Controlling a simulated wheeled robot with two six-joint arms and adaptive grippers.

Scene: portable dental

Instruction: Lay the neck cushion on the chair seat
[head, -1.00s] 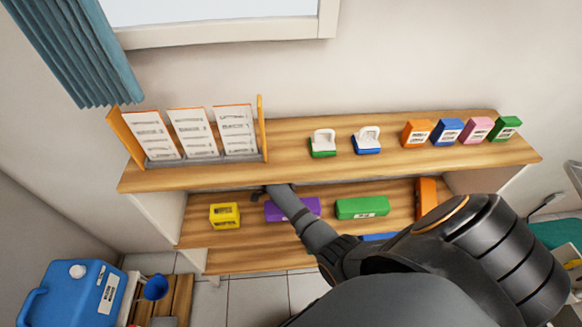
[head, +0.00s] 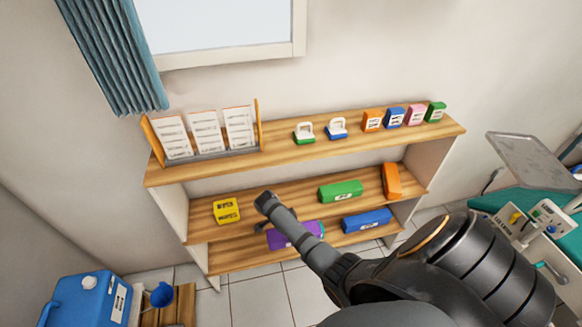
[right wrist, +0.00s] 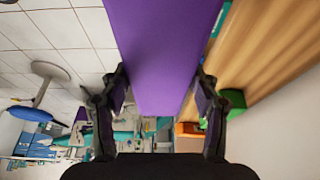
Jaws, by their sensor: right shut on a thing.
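The neck cushion appears to be the long purple block (head: 283,238), now in front of the lower shelf. My right gripper (right wrist: 160,82) is shut on it, with one finger on each side in the right wrist view, where the purple block (right wrist: 163,35) fills the upper middle. In the head view my right arm crosses in front of the block and hides part of it and most of the gripper. A teal padded surface (head: 508,200), likely part of the chair, shows at the right edge. My left gripper is not in view.
The upper shelf board (head: 280,142) is close above. A grey tray (head: 525,160) and an instrument unit (head: 545,215) stand near the teal surface.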

